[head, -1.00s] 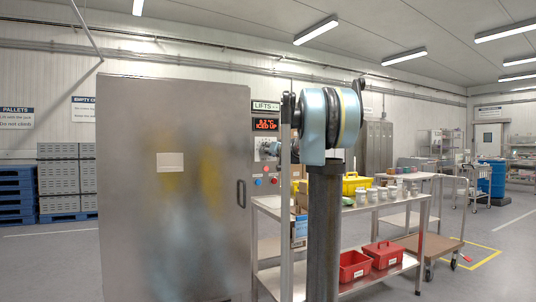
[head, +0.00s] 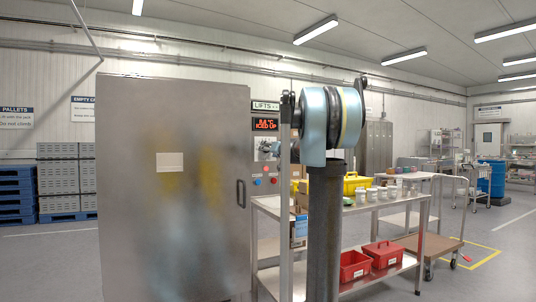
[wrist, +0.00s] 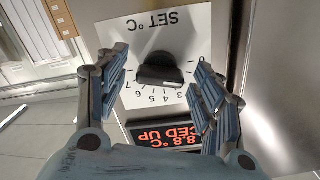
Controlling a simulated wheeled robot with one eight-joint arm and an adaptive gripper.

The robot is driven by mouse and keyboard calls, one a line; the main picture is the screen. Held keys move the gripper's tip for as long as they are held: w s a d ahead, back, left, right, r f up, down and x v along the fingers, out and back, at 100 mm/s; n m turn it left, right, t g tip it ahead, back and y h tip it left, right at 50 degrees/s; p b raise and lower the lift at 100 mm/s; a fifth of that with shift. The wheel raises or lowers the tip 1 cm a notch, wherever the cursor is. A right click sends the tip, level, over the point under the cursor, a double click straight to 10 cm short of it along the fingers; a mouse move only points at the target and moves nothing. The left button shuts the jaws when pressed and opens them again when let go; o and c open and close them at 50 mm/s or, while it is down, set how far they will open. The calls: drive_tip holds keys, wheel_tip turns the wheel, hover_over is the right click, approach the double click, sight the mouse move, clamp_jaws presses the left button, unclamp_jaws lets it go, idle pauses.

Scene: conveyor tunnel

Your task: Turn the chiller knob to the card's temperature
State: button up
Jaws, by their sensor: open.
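The chiller knob (wrist: 160,72) is black and sits on a white "SET °C" dial plate (wrist: 170,28), which shows upside down in the wrist view. Small numbers run along the dial's lower side there. My gripper (wrist: 161,58) is open, with one finger on each side of the knob and a visible gap to each. The red display (wrist: 168,138) shows upside down, partly behind a finger, and seems to read 8.8 °C and "ICED UP". In the head view the dial plate (head: 266,149) is small beside the steel chiller door (head: 170,220). No readable temperature card shows.
A blank pale label (head: 170,162) is on the door, and a handle (head: 241,194) is at its right edge. A steel trolley (head: 330,208) with cups and red bins (head: 381,254) stands to the right. Blue pallets (head: 17,190) are at far left.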

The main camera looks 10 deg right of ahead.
drive_tip(key=v, duration=1)
drive_tip(key=shift+s, duration=0.25)
drive_tip(key=shift+d, duration=0.1)
drive_tip(key=s+d+n, duration=0.1)
drive_tip(key=s+d, duration=0.1)
drive_tip(key=s, duration=0.4)
drive_tip(key=x, duration=1.7)
drive_tip(key=shift+r, duration=0.2)
drive_tip(key=shift+d, duration=0.1)
drive_tip(key=c, duration=1.1)
